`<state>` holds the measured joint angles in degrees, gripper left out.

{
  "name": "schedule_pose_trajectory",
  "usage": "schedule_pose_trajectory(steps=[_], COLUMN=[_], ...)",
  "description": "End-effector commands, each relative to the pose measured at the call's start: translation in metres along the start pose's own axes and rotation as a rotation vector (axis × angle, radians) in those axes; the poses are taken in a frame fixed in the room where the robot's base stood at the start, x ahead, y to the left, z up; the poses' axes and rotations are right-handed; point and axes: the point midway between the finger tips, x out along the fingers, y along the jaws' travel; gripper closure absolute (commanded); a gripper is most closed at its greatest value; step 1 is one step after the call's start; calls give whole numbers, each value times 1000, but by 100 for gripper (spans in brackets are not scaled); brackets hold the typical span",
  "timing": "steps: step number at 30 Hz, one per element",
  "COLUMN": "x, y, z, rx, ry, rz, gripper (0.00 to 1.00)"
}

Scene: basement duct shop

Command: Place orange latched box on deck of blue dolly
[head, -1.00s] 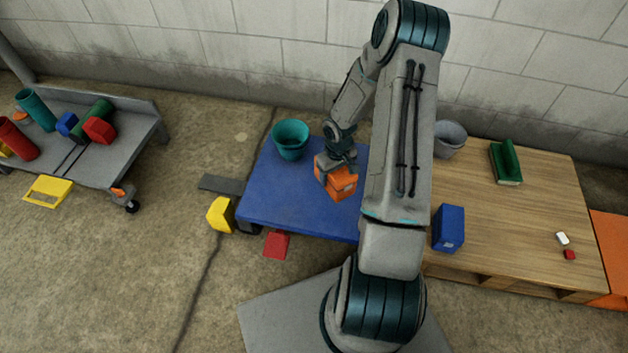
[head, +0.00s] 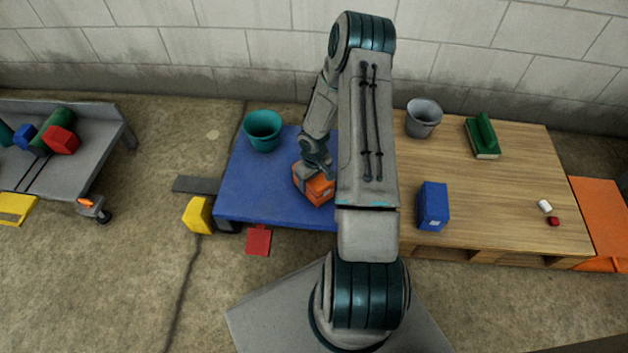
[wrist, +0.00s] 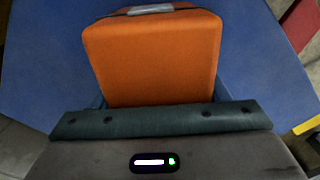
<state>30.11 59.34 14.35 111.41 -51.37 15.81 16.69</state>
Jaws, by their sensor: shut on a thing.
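The orange latched box (head: 319,191) is at my gripper (head: 313,172), over the right part of the blue dolly's deck (head: 262,193). In the wrist view the orange box (wrist: 155,55) fills the space in front of my gripper (wrist: 160,105), with a pale latch at its far edge. My gripper is shut on it. The blue deck (wrist: 45,65) shows behind and on both sides of the box. I cannot tell whether the box's underside touches the deck. My arm hides the deck's right end.
A teal bucket (head: 263,131) stands on the deck's back left corner. A yellow block (head: 198,214) and a red block (head: 258,240) lie beside the dolly. To the right, a wooden pallet (head: 490,205) bears a grey bucket (head: 423,118), a blue box (head: 433,206) and a green item (head: 484,137).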

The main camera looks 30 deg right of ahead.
Motion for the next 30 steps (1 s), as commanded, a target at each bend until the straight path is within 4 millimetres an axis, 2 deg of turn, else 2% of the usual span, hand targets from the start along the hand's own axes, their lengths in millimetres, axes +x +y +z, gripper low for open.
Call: schedule_pose_trajectory(steps=[3, 4, 6, 17, 20, 30], x=[4, 3, 3, -2, -18, -91], y=[0, 0, 0, 0, 1, 1], z=[0, 0, 0, 0, 0, 0], rx=[-1, -1, -1, 0, 0, 1], ry=[0, 0, 0, 0, 2, 2], rz=[0, 0, 0, 0, 2, 2], gripper=[66, 26, 10, 10, 10, 10])
